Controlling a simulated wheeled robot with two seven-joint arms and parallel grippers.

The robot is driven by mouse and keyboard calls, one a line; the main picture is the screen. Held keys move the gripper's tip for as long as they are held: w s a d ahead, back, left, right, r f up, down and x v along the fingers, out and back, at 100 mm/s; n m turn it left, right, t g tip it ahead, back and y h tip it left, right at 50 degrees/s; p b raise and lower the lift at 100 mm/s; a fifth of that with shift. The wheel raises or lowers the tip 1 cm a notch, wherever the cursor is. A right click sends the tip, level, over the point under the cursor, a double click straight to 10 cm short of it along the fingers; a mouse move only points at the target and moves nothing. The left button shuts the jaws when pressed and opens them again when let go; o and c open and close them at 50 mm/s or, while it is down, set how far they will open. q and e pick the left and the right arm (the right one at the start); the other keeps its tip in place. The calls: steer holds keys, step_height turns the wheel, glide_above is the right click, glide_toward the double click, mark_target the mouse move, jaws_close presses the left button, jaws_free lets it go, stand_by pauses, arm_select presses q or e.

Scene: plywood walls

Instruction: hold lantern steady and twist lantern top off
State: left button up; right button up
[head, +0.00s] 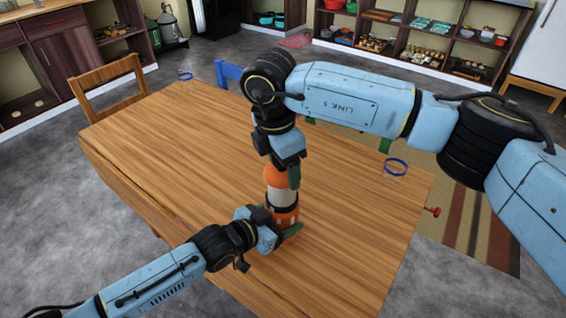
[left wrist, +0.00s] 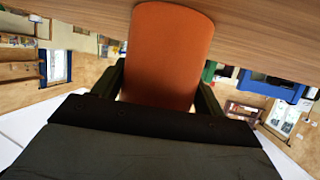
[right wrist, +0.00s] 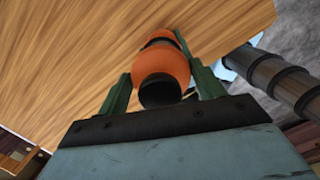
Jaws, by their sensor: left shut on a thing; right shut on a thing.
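The lantern (head: 283,197) stands upright on the wooden table (head: 190,140), with an orange top, a pale middle and an orange and black base. My left gripper (head: 285,231) is shut around the lantern's base from the left; the orange base (left wrist: 168,55) fills the gap between its fingers in the left wrist view. My right gripper (head: 291,172) points down from above and is shut on the lantern's orange top (right wrist: 160,66); its green fingers lie on either side of it in the right wrist view. The top sits in line with the body, and no gap shows.
A blue-rimmed glass (head: 395,167) stands at the table's right side and another (head: 186,80) at the far left corner. A wooden chair (head: 108,84) and a blue chair (head: 229,73) stand at the table. A small red object (head: 433,210) is by the right edge. Most of the tabletop is clear.

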steer(key=o, duration=1.1)
steer(key=r, duration=0.8)
steer(key=a+r, duration=0.1)
steer(key=r, duration=0.3)
steer(key=shift+s+a, duration=0.1)
steer(key=shift+s, duration=0.25)
